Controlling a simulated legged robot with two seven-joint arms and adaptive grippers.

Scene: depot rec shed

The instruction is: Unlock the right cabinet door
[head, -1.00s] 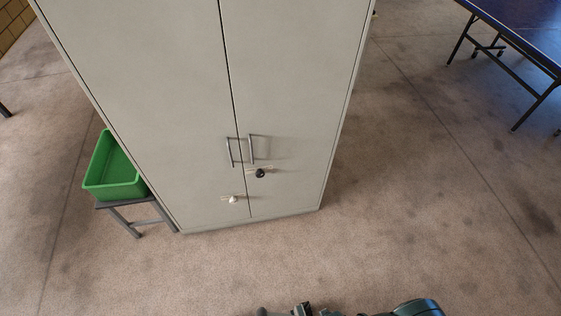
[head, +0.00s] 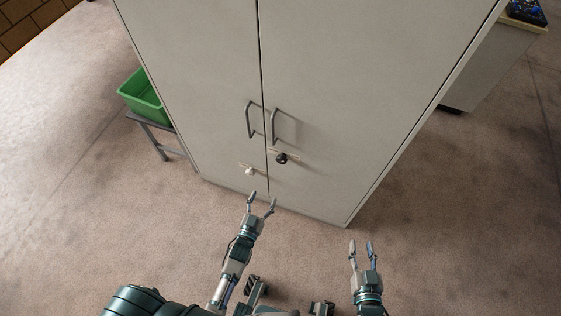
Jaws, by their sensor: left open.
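The tall grey cabinet has a right door (head: 350,90) and a left door (head: 200,80), both shut. Each has a bar handle by the middle seam, the right handle (head: 273,127) and the left handle (head: 249,120). A black knob (head: 281,159) sits on the right door below its handle, and a white knob (head: 250,171) on the left door. My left gripper (head: 261,203) is open and empty, in front of the cabinet and below the knobs in the picture. My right gripper (head: 361,250) is open and empty, to the right and apart from the cabinet.
A green bin (head: 145,97) stands on a small grey stand (head: 158,138) left of the cabinet. A pale low unit (head: 490,65) with a dark blue item (head: 525,12) on top is behind at right. The floor in front is clear.

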